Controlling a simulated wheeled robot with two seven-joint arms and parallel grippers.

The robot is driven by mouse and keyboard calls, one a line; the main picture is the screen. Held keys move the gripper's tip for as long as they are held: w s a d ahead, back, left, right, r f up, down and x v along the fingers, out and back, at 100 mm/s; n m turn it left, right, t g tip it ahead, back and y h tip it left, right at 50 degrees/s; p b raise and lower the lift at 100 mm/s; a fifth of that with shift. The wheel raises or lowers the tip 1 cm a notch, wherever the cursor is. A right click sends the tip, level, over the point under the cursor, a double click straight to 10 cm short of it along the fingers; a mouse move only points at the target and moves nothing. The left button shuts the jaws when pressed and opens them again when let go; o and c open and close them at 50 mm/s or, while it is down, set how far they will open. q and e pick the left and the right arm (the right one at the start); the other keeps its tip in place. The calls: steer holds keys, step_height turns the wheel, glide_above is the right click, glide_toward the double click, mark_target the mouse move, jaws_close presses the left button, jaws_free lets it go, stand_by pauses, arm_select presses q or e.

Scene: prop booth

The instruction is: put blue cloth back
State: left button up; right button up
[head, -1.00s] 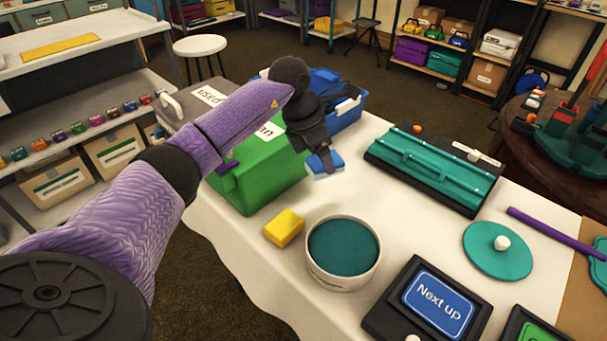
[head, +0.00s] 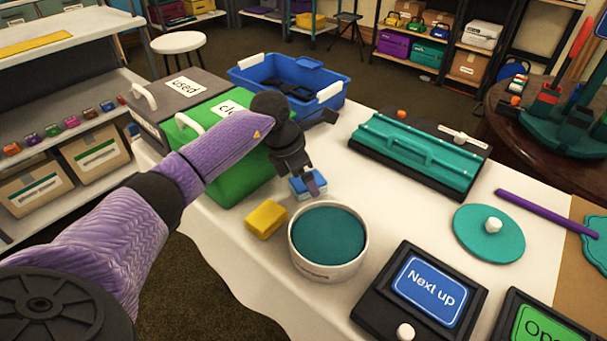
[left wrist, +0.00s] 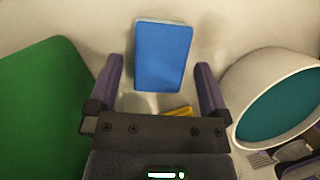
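The blue cloth (head: 303,188) is a small blue block-like piece with a pale edge. It appears to rest on the white tabletop, behind the yellow block and the round tin. My left gripper (head: 312,186) is right over it, pointing down. In the left wrist view the blue cloth (left wrist: 163,57) lies between and beyond the spread fingers of my left gripper (left wrist: 160,72), with a gap on each side. In the head view the gripper hides part of the cloth. My right gripper is in neither view.
A yellow block (head: 266,219) and a round tin (head: 355,262) with teal inside stand close by. The green bin (head: 246,177), the grey "used" bin (head: 207,92) and a blue tub (head: 256,88) line the far left. A teal-topped case (head: 415,150) lies right. Bare table lies between.

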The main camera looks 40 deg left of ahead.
arm_select(q)
steer(key=shift+r, duration=0.35)
steer(key=p+v, duration=0.5)
steer(key=v, duration=0.6)
steer(key=shift+r, duration=0.3)
steer(key=shift+s+a, duration=0.1)
steer(key=shift+s, duration=0.05)
